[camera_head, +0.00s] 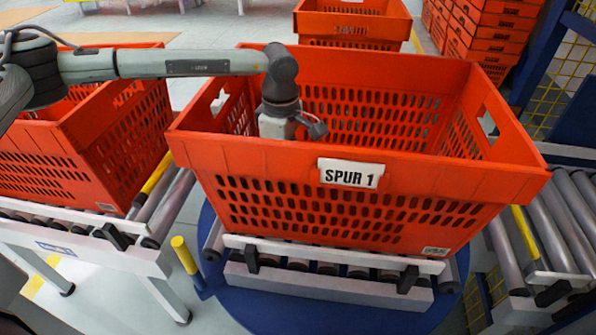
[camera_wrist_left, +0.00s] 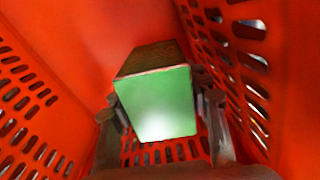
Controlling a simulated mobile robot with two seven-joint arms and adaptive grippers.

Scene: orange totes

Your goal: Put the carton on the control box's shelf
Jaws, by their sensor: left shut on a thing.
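A carton (camera_wrist_left: 157,108) with a bright green face and a dark brownish side shows in the left wrist view, inside an orange tote. My left gripper (camera_wrist_left: 160,98) is shut on it, with one dark finger on each side. In the head view my left arm reaches down into the orange tote labelled SPUR 1 (camera_head: 270,168). The front wall of the tote hides my left fingers and the carton there. I cannot make out the control box or its shelf in either view. My right gripper is not in view.
The tote stands on a roller conveyor (camera_head: 330,272) over a blue round base. Another orange tote (camera_head: 115,140) stands on the left conveyor. One more tote (camera_head: 352,22) is behind, and stacked crates (camera_head: 480,45) are at the back right. Right-hand rollers (camera_head: 560,225) are empty.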

